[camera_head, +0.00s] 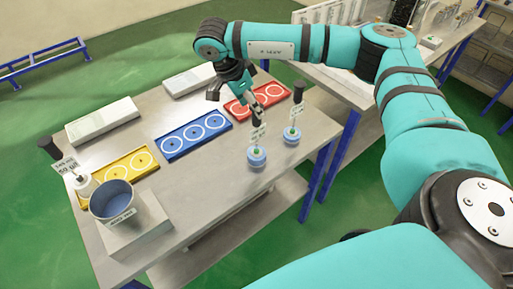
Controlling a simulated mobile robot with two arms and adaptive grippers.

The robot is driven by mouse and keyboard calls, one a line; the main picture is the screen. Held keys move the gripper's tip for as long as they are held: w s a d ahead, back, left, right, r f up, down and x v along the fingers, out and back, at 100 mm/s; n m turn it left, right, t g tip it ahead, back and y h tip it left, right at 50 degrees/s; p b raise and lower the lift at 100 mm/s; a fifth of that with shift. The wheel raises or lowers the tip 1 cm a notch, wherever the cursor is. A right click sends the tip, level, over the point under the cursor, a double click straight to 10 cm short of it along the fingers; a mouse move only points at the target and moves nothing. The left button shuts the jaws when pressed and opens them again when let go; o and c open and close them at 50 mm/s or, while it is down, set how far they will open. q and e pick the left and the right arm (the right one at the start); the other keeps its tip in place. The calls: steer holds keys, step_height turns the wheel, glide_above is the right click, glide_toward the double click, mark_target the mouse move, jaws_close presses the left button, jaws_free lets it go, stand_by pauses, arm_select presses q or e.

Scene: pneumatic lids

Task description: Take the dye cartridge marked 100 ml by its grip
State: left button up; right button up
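Two dye cartridges with blue round bases stand on the grey table's right part: a nearer one (257,158) and a farther one (291,138). Each carries a small white label, too small to read surely. The farther one's black grip (298,92) is in plain view. A third, white-bodied cartridge (85,186) with a black grip stands at the yellow tray; its label is also unclear. My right gripper (258,113) points down at the top of the nearer cartridge and hides its grip. Whether its fingers have closed there is unclear. My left gripper is out of view.
Yellow (137,160), blue (196,133) and red (268,97) trays with ringed places lie across the table (190,190). A grey-blue bucket (113,204) stands on a pale block at the front left. Two long pale boxes (103,122) lie along the back edge.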

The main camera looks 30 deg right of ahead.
mark_target(257, 136)
steer(key=p+x, duration=0.2)
steer(key=x, duration=0.1)
steer(key=shift+s+a+f, duration=0.1)
steer(key=shift+s+f, duration=0.15)
steer(key=shift+f, duration=0.7)
steer(key=shift+r, duration=0.1)
jaws_close()
